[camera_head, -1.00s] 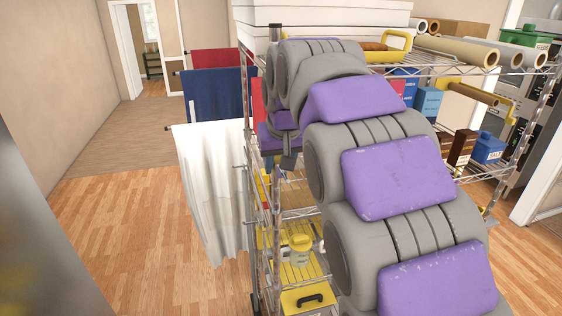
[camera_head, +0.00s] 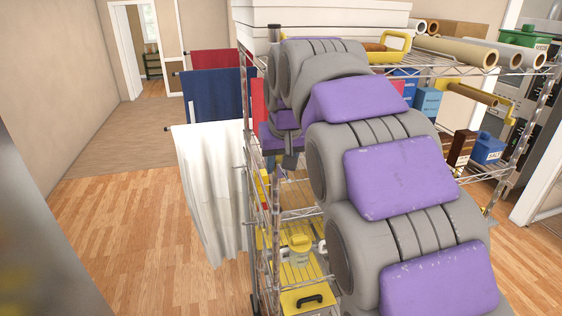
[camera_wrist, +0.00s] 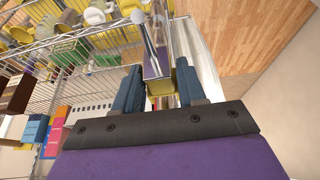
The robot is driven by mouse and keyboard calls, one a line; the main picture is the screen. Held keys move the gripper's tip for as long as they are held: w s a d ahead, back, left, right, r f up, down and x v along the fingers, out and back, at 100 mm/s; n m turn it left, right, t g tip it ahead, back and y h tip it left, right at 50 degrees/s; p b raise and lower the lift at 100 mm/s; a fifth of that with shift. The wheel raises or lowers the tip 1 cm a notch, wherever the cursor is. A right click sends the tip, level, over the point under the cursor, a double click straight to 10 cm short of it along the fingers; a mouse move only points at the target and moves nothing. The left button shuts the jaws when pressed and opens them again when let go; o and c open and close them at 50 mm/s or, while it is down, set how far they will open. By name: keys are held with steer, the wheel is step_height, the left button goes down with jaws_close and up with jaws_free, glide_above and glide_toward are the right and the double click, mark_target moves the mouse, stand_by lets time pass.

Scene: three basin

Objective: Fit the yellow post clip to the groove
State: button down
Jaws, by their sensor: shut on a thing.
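In the wrist view my gripper (camera_wrist: 160,88) has its two blue-grey fingers closed on a small yellow piece, the yellow post clip (camera_wrist: 163,84). The fingers and the gripper body hide much of the clip. Just beyond the fingertips is a pale upright post (camera_wrist: 155,35) with a purple patch at its near end. I cannot tell whether the clip touches the post, and no groove can be made out. In the head view my own arm hides most of the gripper, and the clip cannot be made out.
The wooden floor (camera_head: 130,210) on the left is clear.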

steer(key=shift+w+d, duration=0.2)
steer(key=shift+d, duration=0.15)
steer(key=shift+w+d, duration=0.1)
steer(key=shift+w, duration=0.2)
steer(key=shift+w+a+p, duration=0.5)
steer(key=shift+w+a, duration=0.05)
steer(key=shift+w, duration=0.05)
steer(key=shift+w+r, duration=0.1)
steer(key=shift+w, duration=0.25)
steer(key=c, duration=0.6)
jaws_free()
steer(key=shift+o, duration=0.2)
